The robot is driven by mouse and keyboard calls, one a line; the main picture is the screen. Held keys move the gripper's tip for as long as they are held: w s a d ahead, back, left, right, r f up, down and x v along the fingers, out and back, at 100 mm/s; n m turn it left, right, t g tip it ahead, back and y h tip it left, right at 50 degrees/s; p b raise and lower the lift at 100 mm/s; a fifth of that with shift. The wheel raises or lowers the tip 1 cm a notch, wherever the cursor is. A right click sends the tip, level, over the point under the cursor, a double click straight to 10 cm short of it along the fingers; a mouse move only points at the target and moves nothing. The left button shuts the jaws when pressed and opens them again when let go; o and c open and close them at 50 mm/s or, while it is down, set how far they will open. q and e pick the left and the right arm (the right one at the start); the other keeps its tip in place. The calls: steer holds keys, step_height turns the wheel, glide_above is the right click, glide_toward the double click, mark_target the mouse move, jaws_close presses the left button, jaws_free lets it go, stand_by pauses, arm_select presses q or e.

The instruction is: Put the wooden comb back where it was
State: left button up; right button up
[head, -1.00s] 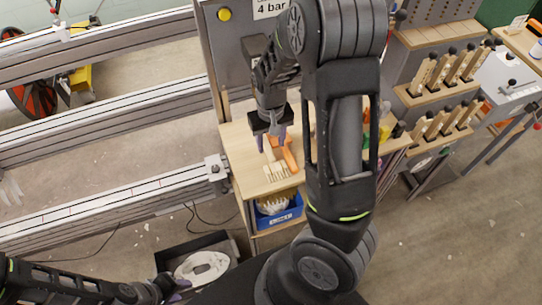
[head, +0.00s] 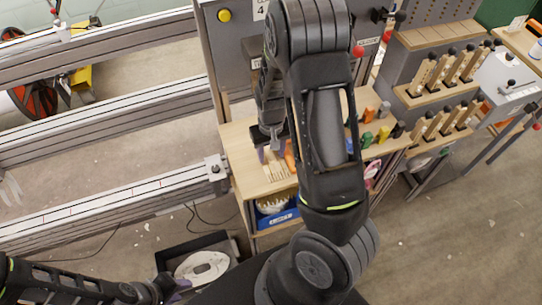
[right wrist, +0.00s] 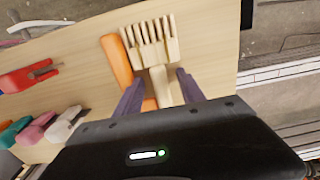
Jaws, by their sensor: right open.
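The wooden comb (right wrist: 152,42) lies on the light wood bench top, its teeth pointing away from my right gripper in the right wrist view. In the head view the comb (head: 268,176) is partly hidden by my right gripper (head: 272,153). My right gripper (right wrist: 159,75) is open, with its purple fingers on either side of the comb's handle. No closed grip on it shows. An orange-handled tool (right wrist: 117,62) lies close beside the comb, next to one finger. My left gripper (head: 179,287) is low at the left, far from the comb; its jaws are too small to read.
The bench top (head: 240,139) also carries red, teal, pink and white-handled tools (right wrist: 38,128). A blue bin (head: 281,217) with pale contents sits under its front edge. A dark tray (head: 212,244) with a white disc stands on the floor. Metal rails (head: 90,210) run at the left.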

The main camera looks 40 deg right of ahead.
stand_by(0.4)
jaws_close()
stand_by(0.4)
